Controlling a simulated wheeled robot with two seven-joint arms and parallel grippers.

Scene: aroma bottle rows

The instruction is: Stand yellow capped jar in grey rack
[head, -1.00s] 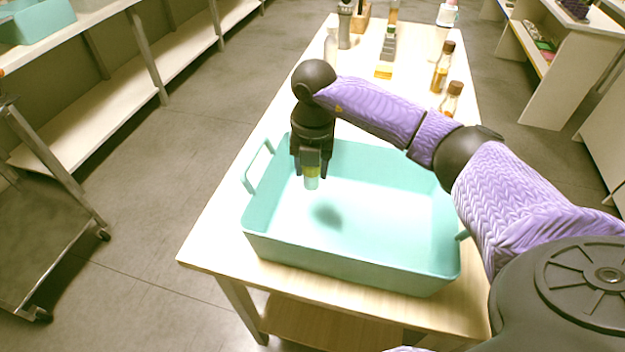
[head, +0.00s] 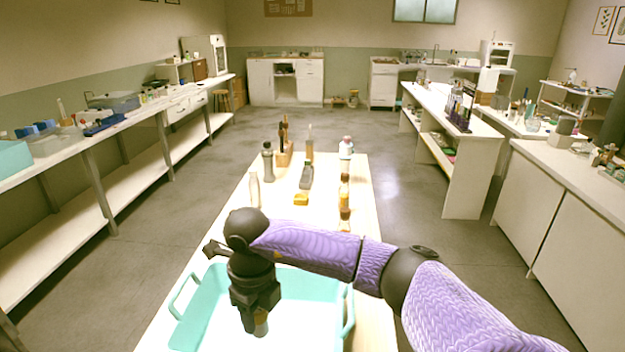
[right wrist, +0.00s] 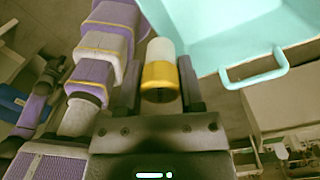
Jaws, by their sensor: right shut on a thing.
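The yellow capped jar (head: 261,326) is in my right gripper (head: 257,318), above the teal bin. In the right wrist view the jar has a yellow band (right wrist: 159,76) and a pale end (right wrist: 160,48), and sits between the two dark fingers (right wrist: 158,88). The gripper points down and is shut on it. A narrow grey rack (head: 306,178) stands farther back on the table, beyond the bin, with a yellow piece (head: 301,199) at its near end. Its slots are too small to make out. My left gripper is not in view.
The teal bin (head: 184,312) fills the near table. Amber bottles (head: 345,195) stand right of the rack. A white bottle (head: 346,148) is at the back right.

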